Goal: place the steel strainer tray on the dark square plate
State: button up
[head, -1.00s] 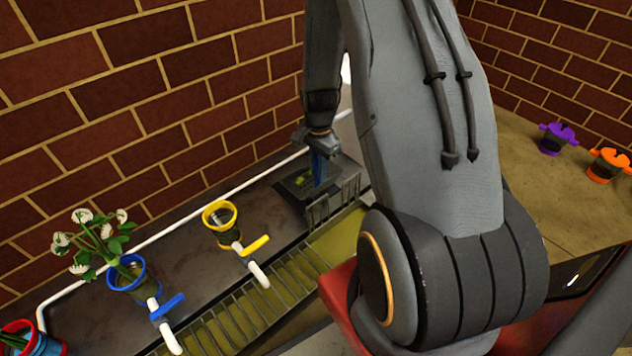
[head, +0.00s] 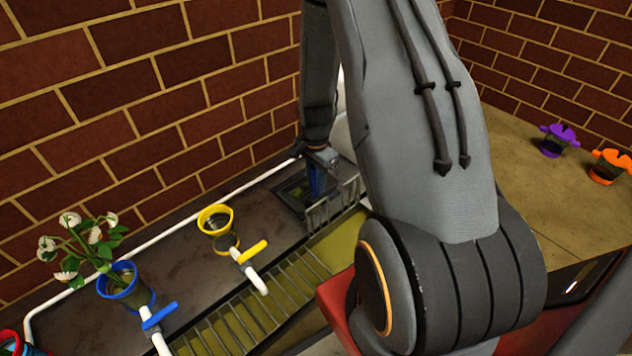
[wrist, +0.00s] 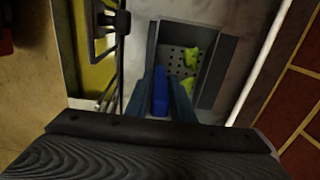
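The steel strainer tray (wrist: 183,82) is a grey, perforated, shallow box with raised walls. Yellow-green scraps lie in it. In the head view the tray (head: 289,192) sits at the far right end of the dark counter by the brick wall. My gripper (wrist: 163,80) points down over the tray's near left part; its blue fingers (head: 317,182) show there in the head view. Something bright blue shows between the fingers in the wrist view. I cannot tell whether they touch the tray or how far apart they are. I cannot clearly make out the dark square plate.
A yellow-rimmed pot (head: 218,226) and a blue-rimmed pot (head: 124,286) with white flowers stand on the counter. A slatted grating (head: 258,303) runs along its front. Purple (head: 556,140) and orange (head: 610,166) pots stand right. A dark slab (head: 578,279) is at lower right.

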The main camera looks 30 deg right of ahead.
jog(key=shift+o, duration=1.1)
jog(key=shift+r, duration=0.15)
notch_tip(320, 180, up, 12)
jog(key=p, duration=0.6)
jog(key=s+a+r+n, duration=0.3)
jog(key=a+r+n, duration=0.2)
jog(key=a+r, duration=0.55)
jog(key=s+a+r+n, duration=0.3)
jog(key=a+r+n, duration=0.3)
jog(key=a, duration=0.8)
jog(key=s+a+r+n, duration=0.3)
jog(key=s+a+n, duration=0.1)
jog(key=s, duration=0.3)
jog(key=s+a+r+n+y, duration=0.1)
jog(key=s+a+r+n, duration=0.2)
jog(key=s, duration=0.5)
jog(key=s+a+r+n, duration=0.4)
jog(key=s+a, duration=0.1)
jog(key=s, duration=0.3)
jog(key=shift+s+r+n+y, duration=0.2)
jog(key=shift+r+n+y, duration=0.1)
jog(key=shift+r+y, duration=0.1)
jog(key=shift+r+p, duration=0.3)
jog(key=shift+p, duration=0.1)
